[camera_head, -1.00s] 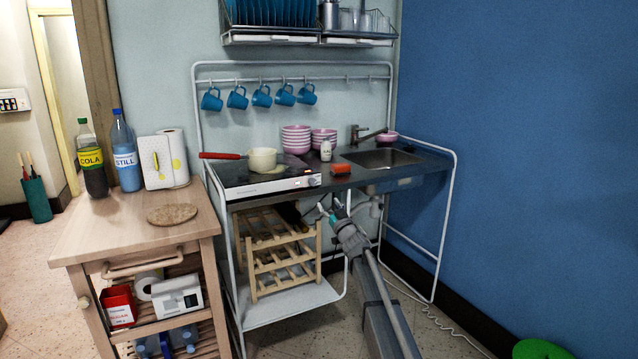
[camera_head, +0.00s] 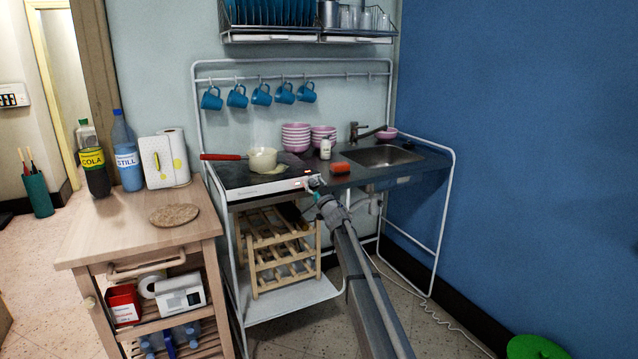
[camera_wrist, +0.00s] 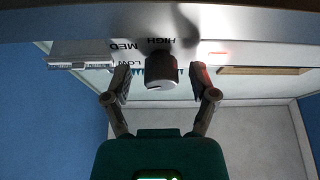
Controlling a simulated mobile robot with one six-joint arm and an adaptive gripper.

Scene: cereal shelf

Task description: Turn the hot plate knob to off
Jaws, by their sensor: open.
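The hot plate (camera_head: 255,188) sits on the dark counter, with a white front strip. Its knob (camera_wrist: 160,70) shows in the wrist view as a grey cylinder below the printed words HIGH, MED and LOW. My gripper (camera_wrist: 160,84) is open, with one finger on each side of the knob; gaps show between the fingers and the knob. A red light glows on the front panel to the right of the knob. In the head view my gripper (camera_head: 316,187) is at the right end of the hot plate's front and hides the knob.
A cream pan (camera_head: 263,159) with a red handle stands on the hot plate. A red-orange sponge (camera_head: 340,168) lies on the counter to the right. A wooden rack (camera_head: 283,255) stands below. A wooden trolley (camera_head: 120,230) is on the left.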

